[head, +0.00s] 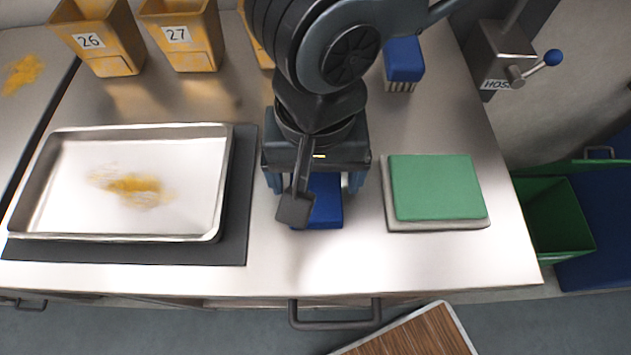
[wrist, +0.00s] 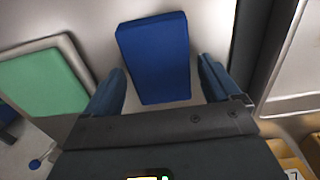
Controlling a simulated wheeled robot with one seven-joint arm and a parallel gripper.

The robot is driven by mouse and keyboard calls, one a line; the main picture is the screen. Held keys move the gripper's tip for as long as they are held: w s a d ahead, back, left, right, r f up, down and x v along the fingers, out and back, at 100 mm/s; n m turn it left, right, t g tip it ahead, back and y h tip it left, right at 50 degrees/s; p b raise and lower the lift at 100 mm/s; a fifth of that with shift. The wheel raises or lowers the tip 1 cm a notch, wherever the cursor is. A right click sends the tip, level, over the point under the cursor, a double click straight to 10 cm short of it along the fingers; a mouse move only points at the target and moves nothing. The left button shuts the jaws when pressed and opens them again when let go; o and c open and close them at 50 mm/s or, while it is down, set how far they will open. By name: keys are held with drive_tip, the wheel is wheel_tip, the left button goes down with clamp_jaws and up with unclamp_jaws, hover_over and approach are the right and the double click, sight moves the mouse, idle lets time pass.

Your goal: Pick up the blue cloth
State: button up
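The blue cloth (head: 326,203) is a folded, flat block on the steel worktop, between the tray and the green cloth. It shows whole in the wrist view (wrist: 155,56), lying ahead of and partly between my fingers. My gripper (head: 316,186) is over the cloth, pointing down at it. In the wrist view my gripper (wrist: 160,85) is open, one finger on each side of the cloth, with a gap on both sides.
A steel tray (head: 62,200) with orange powder sits on a dark mat (head: 240,190) at left. A green cloth (head: 436,187) lies on a pale pad (head: 440,226) at right. A blue-backed brush (head: 404,60) and yellow bins (head: 182,40) stand behind.

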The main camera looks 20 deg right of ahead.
sight(315, 181)
drive_tip(key=c, duration=0.9)
drive_tip(key=shift+r, duration=0.1)
drive_tip(key=shift+r, duration=0.45)
wheel_tip(315, 181, up, 3)
drive_tip(key=shift+f, duration=0.15)
drive_tip(key=s+d+r, duration=0.1)
drive_tip(key=d+r, duration=0.1)
drive_tip(key=d, duration=0.1)
drive_tip(key=s+d+r, duration=0.1)
drive_tip(key=d+r, duration=0.2)
drive_tip(key=d, duration=0.1)
drive_tip(key=s+d+r, duration=0.1)
drive_tip(key=d+r, duration=0.1)
drive_tip(key=d, duration=0.2)
drive_tip(key=shift+s+d+r, duration=0.1)
drive_tip(key=shift+d+r, duration=0.05)
